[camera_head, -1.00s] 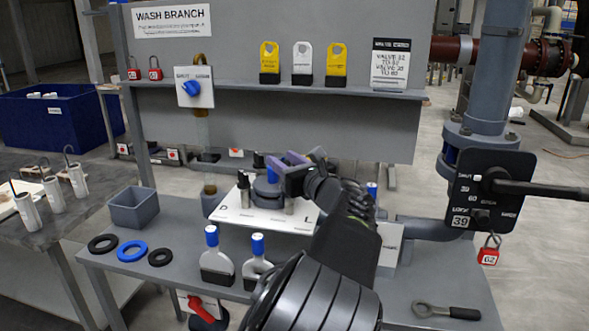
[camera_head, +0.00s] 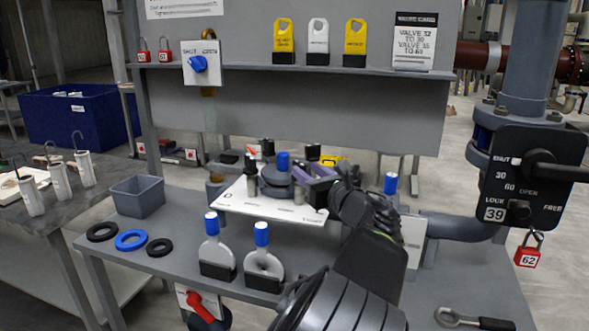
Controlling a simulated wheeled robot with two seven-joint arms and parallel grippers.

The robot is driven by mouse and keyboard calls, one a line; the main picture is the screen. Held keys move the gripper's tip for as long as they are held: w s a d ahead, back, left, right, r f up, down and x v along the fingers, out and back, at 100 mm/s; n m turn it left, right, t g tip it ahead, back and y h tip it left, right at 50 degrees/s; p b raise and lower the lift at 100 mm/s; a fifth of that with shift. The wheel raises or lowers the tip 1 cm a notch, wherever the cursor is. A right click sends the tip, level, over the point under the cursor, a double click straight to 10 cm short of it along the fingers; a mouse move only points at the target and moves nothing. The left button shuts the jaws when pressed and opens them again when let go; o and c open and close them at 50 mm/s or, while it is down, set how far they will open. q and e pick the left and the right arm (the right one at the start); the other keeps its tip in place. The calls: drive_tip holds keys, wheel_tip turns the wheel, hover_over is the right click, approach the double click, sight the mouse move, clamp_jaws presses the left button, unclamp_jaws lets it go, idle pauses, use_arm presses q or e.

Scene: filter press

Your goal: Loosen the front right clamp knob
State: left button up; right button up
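The filter press has a dark round cover (camera_head: 274,181) with a blue-topped centre post (camera_head: 283,161), on a white plate (camera_head: 250,203). Black clamp knobs show at the front left (camera_head: 251,163), back left (camera_head: 268,147) and back right (camera_head: 313,152). A metal post (camera_head: 299,193) shows below the fingers there; the front right knob itself is hidden or not distinct. Whether the fingers are apart or closed on it is unclear.
Rings (camera_head: 131,240) and a grey bin (camera_head: 138,197) lie left. A valve panel (camera_head: 530,182) with red padlock (camera_head: 528,256) stands right; a wrench (camera_head: 470,321) lies front right.

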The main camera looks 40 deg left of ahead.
sight(295, 161)
use_arm(q)
drive_tip(key=shift+a, duration=0.1)
drive_tip(key=x, duration=0.7)
drive_tip(key=shift+w+a+p, duration=0.2)
drive_tip(key=shift+a+p, duration=0.05)
drive_tip(key=shift+p, duration=0.1)
clamp_jaws()
idle(0.5)
